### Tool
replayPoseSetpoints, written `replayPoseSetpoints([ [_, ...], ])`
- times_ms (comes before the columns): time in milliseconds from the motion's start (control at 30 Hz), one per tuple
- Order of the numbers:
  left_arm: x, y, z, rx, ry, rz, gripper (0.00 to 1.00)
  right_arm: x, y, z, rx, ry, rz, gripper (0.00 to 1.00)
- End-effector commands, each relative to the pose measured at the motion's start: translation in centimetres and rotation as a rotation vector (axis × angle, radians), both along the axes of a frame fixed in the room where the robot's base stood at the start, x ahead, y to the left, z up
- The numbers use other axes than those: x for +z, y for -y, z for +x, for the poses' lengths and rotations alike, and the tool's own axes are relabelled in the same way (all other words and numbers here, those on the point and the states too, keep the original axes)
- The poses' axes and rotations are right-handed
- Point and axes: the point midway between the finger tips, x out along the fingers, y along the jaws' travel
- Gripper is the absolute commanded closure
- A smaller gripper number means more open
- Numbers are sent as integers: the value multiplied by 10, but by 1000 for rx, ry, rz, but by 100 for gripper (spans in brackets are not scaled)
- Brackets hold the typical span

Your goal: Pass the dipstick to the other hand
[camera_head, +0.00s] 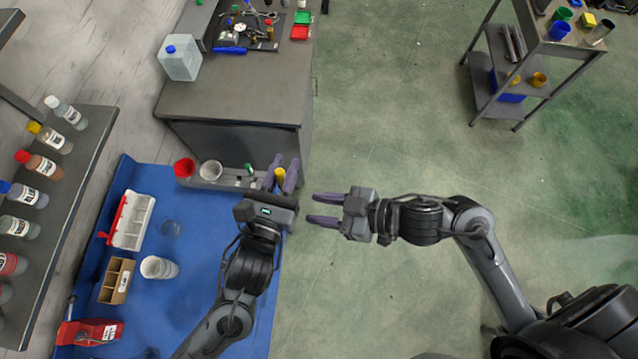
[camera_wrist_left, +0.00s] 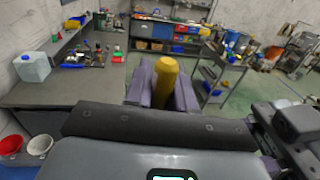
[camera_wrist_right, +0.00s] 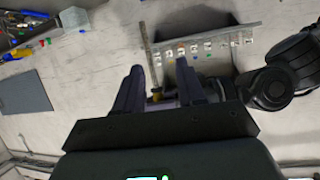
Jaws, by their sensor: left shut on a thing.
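The dipstick shows as a yellow handle (camera_head: 279,176) between the fingers of my left gripper (camera_head: 284,172), which is shut on it. In the left wrist view the handle (camera_wrist_left: 165,78) stands up between the two purple fingers. My right gripper (camera_head: 326,208) is open and empty, pointing left towards the left gripper, a short gap away. In the right wrist view a small yellow part (camera_wrist_right: 156,95) shows beyond and between the open fingers, with a thin rod above it. Most of the dipstick's rod is hidden in the head view.
A grey workbench (camera_head: 235,100) with tools stands behind. Bottles line a shelf at left. A cart (camera_head: 535,75) stands at the back right. Floor right of centre is clear.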

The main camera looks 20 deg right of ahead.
Motion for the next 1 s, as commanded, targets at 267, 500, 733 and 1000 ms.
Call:
replayPoseSetpoints([
  [267,0,0,0,0,1,-1,100,7,1,15,-5,37,-15,61],
  [500,0,0,0,0,1,-1,100,-3,-21,32,-6,36,-11,61],
  [733,0,0,0,0,1,-1,100,-18,-47,55,-7,35,-12,61],
  [1000,0,0,0,0,1,-1,100,-32,-71,76,-7,35,-13,61],
])
